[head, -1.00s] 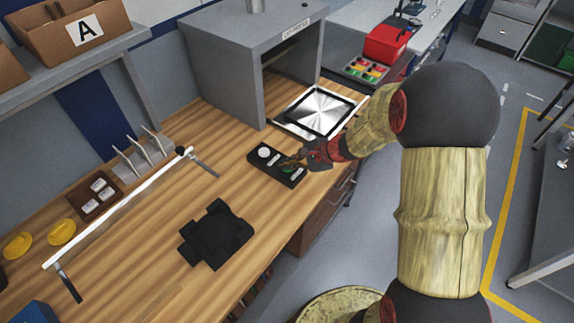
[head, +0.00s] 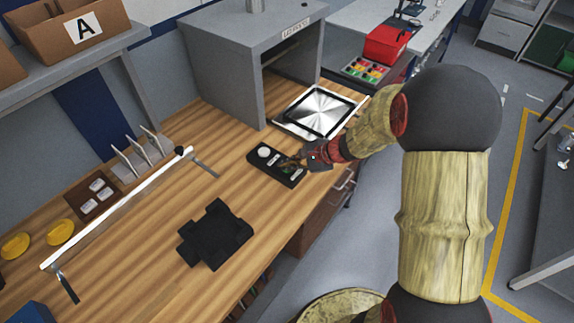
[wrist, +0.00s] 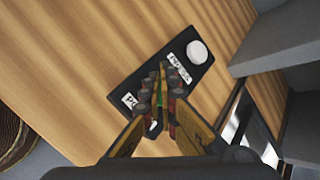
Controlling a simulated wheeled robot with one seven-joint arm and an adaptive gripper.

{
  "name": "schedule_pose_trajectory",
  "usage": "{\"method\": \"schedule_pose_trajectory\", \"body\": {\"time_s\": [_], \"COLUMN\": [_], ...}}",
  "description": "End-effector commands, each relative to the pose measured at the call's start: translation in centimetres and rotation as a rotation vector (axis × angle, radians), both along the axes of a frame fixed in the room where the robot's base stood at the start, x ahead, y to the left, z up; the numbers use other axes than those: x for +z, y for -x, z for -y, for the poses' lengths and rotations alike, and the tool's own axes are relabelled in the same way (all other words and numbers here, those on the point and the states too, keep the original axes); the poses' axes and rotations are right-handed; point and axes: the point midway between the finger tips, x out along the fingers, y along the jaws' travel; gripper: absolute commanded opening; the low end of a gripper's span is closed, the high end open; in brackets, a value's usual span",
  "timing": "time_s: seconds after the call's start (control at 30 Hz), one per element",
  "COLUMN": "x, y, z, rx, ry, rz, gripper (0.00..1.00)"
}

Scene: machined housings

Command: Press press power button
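A black control box (head: 257,161) lies on the wooden bench near its front edge, with a round white button (head: 264,152) at its far-left end. In the wrist view the white button (wrist: 197,51) stands beside a white label, and a second label, partly hidden and starting "PO", sits at the box's other end (wrist: 130,101). My gripper (head: 288,161) is over the box's near-right part, its fingers close together and empty. In the wrist view my gripper (wrist: 162,82) covers the middle of the box. A bit of green shows between the fingers; contact cannot be told.
A grey press housing (head: 228,75) and a shiny square plate (head: 319,111) stand behind the box. A black fixture (head: 216,235) and a white rail (head: 120,207) lie to the left. Bare bench surrounds the box's left side.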

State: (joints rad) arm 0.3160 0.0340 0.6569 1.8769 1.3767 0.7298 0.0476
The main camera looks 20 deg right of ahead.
Motion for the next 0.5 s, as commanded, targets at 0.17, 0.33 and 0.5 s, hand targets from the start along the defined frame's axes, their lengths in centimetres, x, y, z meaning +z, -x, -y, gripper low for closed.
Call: {"method": "schedule_pose_trajectory", "body": {"time_s": [0.17,0.33,0.5], "x": [-0.2,-0.2,0.7], "y": [0.3,0.3,0.3], "z": [0.0,0.0,0.0], "rx": [-0.001,-0.002,-0.001], "ry": [0.0,0.0,0.0], "rz": [-0.01,-0.009,-0.008], "gripper": [0.0,0.0,0.0]}}
